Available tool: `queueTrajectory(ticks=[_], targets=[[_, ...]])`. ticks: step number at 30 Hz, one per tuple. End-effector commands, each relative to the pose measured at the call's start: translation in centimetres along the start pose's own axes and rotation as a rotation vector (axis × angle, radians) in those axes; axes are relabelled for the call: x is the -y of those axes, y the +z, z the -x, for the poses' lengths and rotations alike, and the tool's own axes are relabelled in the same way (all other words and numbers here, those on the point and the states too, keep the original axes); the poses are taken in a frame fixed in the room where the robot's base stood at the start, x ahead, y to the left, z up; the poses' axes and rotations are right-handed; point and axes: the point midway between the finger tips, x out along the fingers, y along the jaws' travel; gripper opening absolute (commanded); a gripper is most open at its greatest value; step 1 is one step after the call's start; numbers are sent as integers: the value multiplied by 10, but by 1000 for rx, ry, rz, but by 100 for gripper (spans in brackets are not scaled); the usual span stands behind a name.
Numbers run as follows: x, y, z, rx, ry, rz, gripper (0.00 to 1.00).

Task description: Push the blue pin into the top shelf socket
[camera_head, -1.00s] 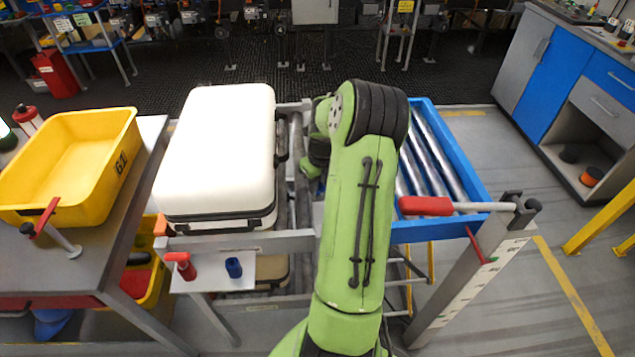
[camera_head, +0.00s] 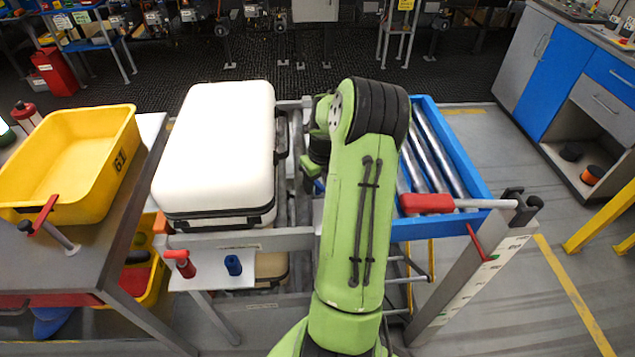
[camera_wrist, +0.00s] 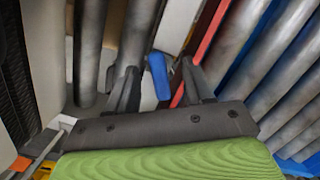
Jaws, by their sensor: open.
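A blue pin (camera_wrist: 159,76) shows in the wrist view between the two dark fingers of my gripper (camera_wrist: 160,88). The fingers are open, with gaps beside the pin; I cannot tell whether either touches it. A pale surface lies behind the pin. In the head view my arm hides most of the gripper, and a small blue patch (camera_head: 319,186) shows beside my wrist. A short blue cylinder (camera_head: 233,265) stands on a small white shelf (camera_head: 262,285) at the front. I cannot make out which part is the top shelf socket.
A red knob (camera_head: 181,263) stands beside the blue cylinder. A white case (camera_head: 220,145) lies on the conveyor left of my arm. A blue-framed roller section (camera_head: 470,190) with a red-handled lever (camera_head: 427,203) is at right. A yellow bin (camera_head: 70,155) sits on the left table.

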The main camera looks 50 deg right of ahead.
Motion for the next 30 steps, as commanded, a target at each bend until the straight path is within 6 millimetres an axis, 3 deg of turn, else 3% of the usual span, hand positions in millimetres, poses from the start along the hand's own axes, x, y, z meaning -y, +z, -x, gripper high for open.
queueTrajectory(ticks=[9,15,20,30], targets=[[1,1,92,5,-5,-1,52],[0,1,136,3,-3,-1,52],[0,0,148,1,-1,0,52],[0,0,148,0,-1,0,52]])
